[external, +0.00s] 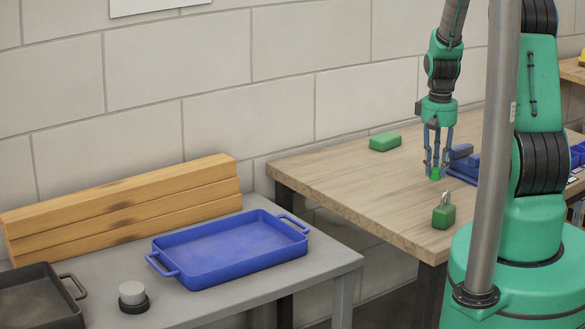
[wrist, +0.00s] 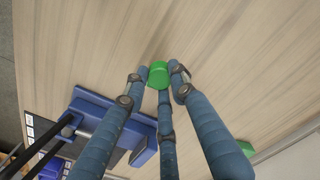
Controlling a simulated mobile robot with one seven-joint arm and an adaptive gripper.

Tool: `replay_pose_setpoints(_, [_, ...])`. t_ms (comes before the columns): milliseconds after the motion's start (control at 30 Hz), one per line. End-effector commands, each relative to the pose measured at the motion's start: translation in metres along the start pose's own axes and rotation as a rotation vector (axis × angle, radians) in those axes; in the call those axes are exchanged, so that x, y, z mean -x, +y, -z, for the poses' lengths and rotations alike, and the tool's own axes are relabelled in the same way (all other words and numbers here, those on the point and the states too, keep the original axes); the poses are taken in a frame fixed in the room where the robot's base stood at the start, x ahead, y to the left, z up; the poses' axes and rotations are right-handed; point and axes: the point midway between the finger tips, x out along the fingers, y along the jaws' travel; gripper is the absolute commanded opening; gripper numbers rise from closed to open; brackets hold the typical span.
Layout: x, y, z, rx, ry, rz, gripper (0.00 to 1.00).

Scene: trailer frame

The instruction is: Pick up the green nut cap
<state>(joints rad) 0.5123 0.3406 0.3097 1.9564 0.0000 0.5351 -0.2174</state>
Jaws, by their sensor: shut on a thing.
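The green nut cap (external: 435,173) is a small bright green piece at the fingertips of my gripper (external: 437,168), over the wooden table. In the wrist view the green nut cap (wrist: 158,74) sits between the tips of the blue fingers of my gripper (wrist: 160,80). The fingers are shut on it. I cannot tell whether it is lifted clear of the tabletop.
A green padlock (external: 443,216) stands near the front edge of the wooden table (external: 350,175). A green block (external: 385,141) lies at the back. A blue device (wrist: 110,118) is close beside the fingers. A blue tray (external: 230,250) sits on the grey table at left.

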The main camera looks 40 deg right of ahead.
Motion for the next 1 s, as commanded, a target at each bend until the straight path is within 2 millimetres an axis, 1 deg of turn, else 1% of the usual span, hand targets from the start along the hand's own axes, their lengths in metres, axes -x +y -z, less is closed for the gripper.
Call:
replay_pose_setpoints(33, [0.002,-0.002,-0.011,0.000,0.000,0.000,0.15])
replay_pose_setpoints(300, [0.007,-0.012,-0.060,0.000,0.000,0.000,0.15])
replay_pose_setpoints(500, [0.009,-0.017,-0.089,0.000,0.000,0.000,0.15])
replay_pose_setpoints(700, [0.010,-0.021,-0.106,0.000,0.000,0.000,0.15])
replay_pose_setpoints(1000, [0.011,-0.022,-0.112,0.000,0.001,0.000,0.15])
